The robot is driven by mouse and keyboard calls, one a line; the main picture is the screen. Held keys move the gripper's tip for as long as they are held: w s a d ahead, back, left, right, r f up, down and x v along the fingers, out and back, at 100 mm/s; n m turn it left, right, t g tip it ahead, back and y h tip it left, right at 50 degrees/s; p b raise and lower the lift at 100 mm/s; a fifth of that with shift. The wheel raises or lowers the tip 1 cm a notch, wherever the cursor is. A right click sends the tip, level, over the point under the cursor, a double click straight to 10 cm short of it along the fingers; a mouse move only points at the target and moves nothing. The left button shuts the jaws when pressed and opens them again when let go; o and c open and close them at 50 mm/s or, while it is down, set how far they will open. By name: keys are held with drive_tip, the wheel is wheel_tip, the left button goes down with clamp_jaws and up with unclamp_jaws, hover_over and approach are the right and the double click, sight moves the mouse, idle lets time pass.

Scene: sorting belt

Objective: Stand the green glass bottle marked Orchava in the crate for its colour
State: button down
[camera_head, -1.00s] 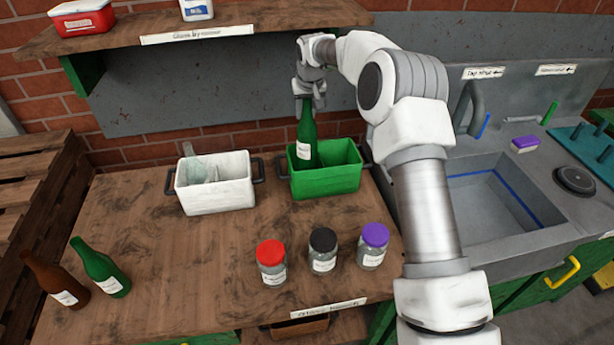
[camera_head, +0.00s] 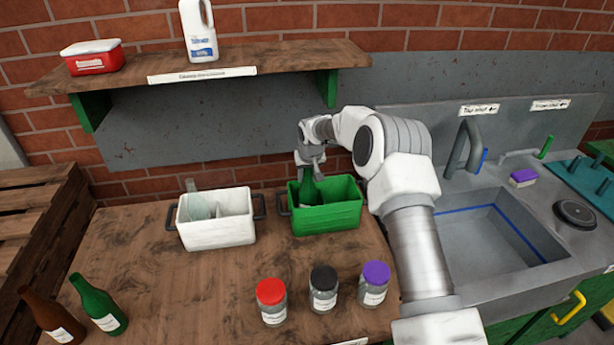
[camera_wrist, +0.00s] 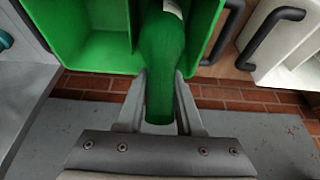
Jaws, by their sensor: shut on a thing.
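The green glass bottle (camera_head: 307,192) is upright in the left compartment of the green crate (camera_head: 330,220), its lower part hidden by the crate's front wall. Its label is too small to read. My gripper (camera_head: 310,163) is above the crate, shut on the bottle's neck. In the wrist view my gripper (camera_wrist: 159,100) has a finger on each side of the green bottle (camera_wrist: 162,60), with the green crate (camera_wrist: 95,52) around its lower part. Whether the bottle touches the crate floor is hidden.
A white crate (camera_head: 217,231) holding a clear bottle (camera_head: 196,203) stands to the left. Another green bottle (camera_head: 97,303) and a brown bottle (camera_head: 50,315) stand front left. Jars with red (camera_head: 270,291), black (camera_head: 323,277) and purple (camera_head: 376,273) lids stand in front. A shelf (camera_head: 200,78) overhangs behind.

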drive_tip(key=c, duration=1)
unclamp_jaws()
drive_tip(key=shift+f, duration=0.15)
drive_tip(key=o, duration=0.4)
drive_tip(key=shift+o, duration=0.2)
drive_tip(key=s+d+r+h+b, duration=0.1)
drive_tip(key=s+d+r, duration=0.2)
drive_tip(key=s+r, duration=0.6)
drive_tip(key=s+d+r, duration=0.3)
drive_tip(key=s+r, duration=0.2)
drive_tip(key=r, duration=0.9)
drive_tip(key=s+d+r, duration=0.2)
drive_tip(key=s+r, duration=0.1)
drive_tip(key=s, duration=0.3)
drive_tip(key=s+d+r, duration=0.2)
drive_tip(key=s, duration=0.4)
drive_tip(key=s+d+f+m, duration=0.1)
drive_tip(key=s+d, duration=0.1)
drive_tip(key=s, duration=0.9)
drive_tip(key=s+d+f+m+t, duration=0.1)
drive_tip(key=s+d, duration=0.1)
drive_tip(key=s, duration=0.9)
drive_tip(key=shift+d+f, duration=0.3)
drive_tip(key=shift+d, duration=0.05)
